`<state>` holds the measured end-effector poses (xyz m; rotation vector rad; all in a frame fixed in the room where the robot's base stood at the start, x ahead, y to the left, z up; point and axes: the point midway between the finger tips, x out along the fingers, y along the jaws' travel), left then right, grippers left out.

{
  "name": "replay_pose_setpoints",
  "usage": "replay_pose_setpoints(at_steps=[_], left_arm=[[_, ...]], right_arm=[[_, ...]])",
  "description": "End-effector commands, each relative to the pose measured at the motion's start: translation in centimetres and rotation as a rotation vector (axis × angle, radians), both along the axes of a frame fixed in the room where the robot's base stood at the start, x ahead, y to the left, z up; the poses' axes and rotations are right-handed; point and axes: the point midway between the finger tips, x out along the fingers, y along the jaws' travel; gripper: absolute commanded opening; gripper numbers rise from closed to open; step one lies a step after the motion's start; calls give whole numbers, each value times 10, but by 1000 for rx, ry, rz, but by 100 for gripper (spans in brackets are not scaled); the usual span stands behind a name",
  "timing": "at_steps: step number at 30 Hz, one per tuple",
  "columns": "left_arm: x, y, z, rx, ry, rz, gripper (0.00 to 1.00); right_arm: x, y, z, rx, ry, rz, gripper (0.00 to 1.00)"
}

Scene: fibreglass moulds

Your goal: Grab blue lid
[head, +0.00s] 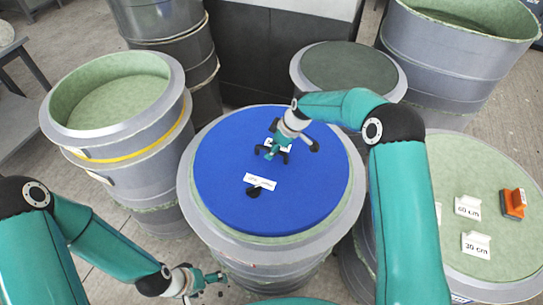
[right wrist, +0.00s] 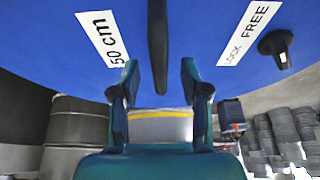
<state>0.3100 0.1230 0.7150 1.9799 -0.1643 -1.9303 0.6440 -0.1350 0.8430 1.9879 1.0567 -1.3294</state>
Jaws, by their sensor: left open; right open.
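The round blue lid (head: 225,180) lies flat on top of the central grey mould. It fills the upper part of the right wrist view (right wrist: 215,85). A dark upright handle (right wrist: 158,40) on it lines up with the gap between my right gripper's fingers; I cannot tell whether it is inside the gap. A black knob (right wrist: 275,46) sits by a "LOCK FREE" label (right wrist: 250,32), and a "50 cm" label (right wrist: 103,38) is on the other side. My right gripper (head: 272,153) is open over the lid's middle. My left gripper (head: 207,282) is open and empty, low and left of the lid.
An open mould with a yellow band (head: 120,110) stands left. A dark-topped mould (head: 352,72) is behind right. At right, a pale green top (head: 450,240) carries "60 cm" (head: 470,208) and "30 cm" (head: 476,243) labels and an orange object (head: 513,203). Floor is clear at lower left.

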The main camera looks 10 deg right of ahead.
Motion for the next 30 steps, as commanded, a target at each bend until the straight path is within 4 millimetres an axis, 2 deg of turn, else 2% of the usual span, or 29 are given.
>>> replay_pose_setpoints(at_steps=[6, 12, 21, 30], left_arm=[[0, 0, 7, 0, 0, 0, 89], [0, 0, 7, 0, 0, 0, 89], [0, 0, 7, 0, 0, 0, 89], [0, 0, 7, 0, 0, 0, 89]], right_arm=[[4, 6, -18, -1, -1, 0, 46], [4, 7, -19, -1, -1, 0, 46], [5, 7, -18, -1, -1, 1, 0], [5, 7, -18, 0, 0, 1, 0]])
